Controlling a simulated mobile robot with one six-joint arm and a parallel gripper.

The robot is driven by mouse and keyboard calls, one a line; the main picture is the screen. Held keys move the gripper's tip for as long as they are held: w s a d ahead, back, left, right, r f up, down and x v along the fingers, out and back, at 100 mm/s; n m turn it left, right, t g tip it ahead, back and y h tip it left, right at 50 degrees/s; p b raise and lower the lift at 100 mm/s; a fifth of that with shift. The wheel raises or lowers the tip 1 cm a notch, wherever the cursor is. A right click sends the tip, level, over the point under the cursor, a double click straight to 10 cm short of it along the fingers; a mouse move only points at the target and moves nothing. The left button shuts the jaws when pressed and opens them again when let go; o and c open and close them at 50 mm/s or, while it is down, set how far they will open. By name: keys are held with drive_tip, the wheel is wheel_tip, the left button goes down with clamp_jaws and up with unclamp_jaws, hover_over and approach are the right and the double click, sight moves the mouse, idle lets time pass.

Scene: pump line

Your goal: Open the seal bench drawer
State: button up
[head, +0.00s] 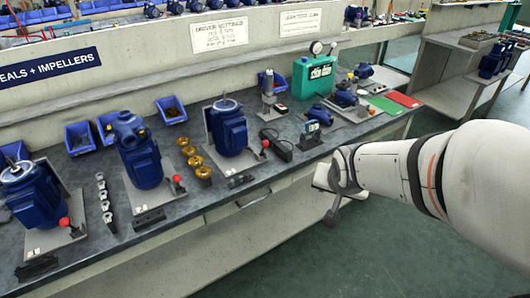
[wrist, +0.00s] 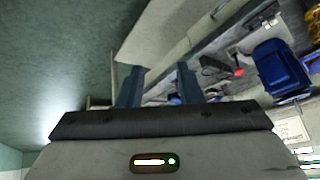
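The seal bench (head: 205,190) has a dark top and a pale front, and runs diagonally across the head view. A drawer front with a curved handle (head: 253,201) sits under its front edge and looks closed. My gripper (head: 328,195) is in front of the bench, right of the handle and apart from it. In the wrist view my gripper (wrist: 158,84) shows two dark fingers spread with a gap and nothing clearly held between them. The bench's pale front (wrist: 165,35) lies beyond the fingers there.
Blue pumps (head: 228,132) on plates, brass impellers (head: 195,160), blue bins (head: 171,110) and a green test box (head: 313,76) stand on the bench top. The green floor (head: 370,240) in front is open. Another bench (head: 450,85) stands at the right.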

drive_tip(key=w+a+f+m+t+y+b, duration=0.2)
drive_tip(key=w+a+f+m+t+b, duration=0.15)
drive_tip(key=w+f+b, duration=0.7)
drive_tip(key=w+a+f+m+t+y+b, duration=0.1)
drive_tip(key=w+a+f+m+y+b, duration=0.1)
drive_tip(key=a+f, duration=0.5)
drive_tip(key=w+a+f+m+t+y+b, duration=0.2)
drive_tip(key=w+a+f+y+b, duration=0.3)
drive_tip(key=w+a+f, duration=0.3)
wheel_tip(320, 180, down, 5)
drive_tip(key=shift+w+r+b, duration=0.1)
drive_tip(key=shift+w+b, duration=0.35)
drive_tip(key=shift+b, duration=0.45)
drive_tip(key=shift+c, duration=0.2)
clamp_jaws()
